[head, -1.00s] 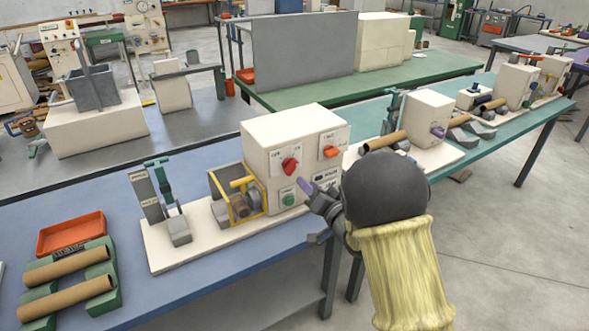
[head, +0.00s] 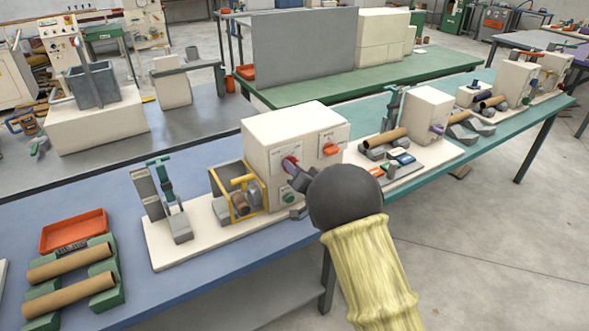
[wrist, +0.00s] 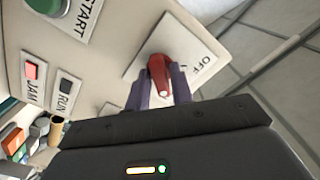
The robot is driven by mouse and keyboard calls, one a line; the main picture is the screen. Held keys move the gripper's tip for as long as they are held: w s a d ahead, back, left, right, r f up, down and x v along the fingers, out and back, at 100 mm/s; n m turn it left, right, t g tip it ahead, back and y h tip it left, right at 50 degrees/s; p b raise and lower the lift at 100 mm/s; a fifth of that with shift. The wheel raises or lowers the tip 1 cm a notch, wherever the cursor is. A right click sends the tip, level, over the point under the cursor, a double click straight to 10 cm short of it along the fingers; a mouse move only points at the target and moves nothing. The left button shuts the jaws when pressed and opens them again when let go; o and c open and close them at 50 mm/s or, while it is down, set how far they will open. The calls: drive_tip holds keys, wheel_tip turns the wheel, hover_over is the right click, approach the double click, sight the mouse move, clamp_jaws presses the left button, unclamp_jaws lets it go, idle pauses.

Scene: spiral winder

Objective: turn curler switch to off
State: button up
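A cream machine box (head: 285,130) on the bench has a red switch knob (wrist: 160,72) on a white plate; an OFF mark (wrist: 207,65) shows to the knob's right in the wrist view. My gripper (wrist: 160,88) is at this left-hand knob, one purple-grey finger on each side. The fingers look closed against it, with no clear gap.
A second orange-red knob (head: 331,149) sits to the right on the same panel. A green START button (wrist: 48,5) is close by. A yellow-framed guard (head: 243,190) stands left of the box.

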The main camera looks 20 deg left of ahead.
clamp_jaws()
drive_tip(key=shift+n+b, duration=0.4)
drive_tip(key=n+b, duration=1.5)
drive_tip(key=shift+f, duration=0.1)
drive_tip(key=shift+n+b, duration=0.3)
drive_tip(key=shift+o, duration=1.9)
unclamp_jaws()
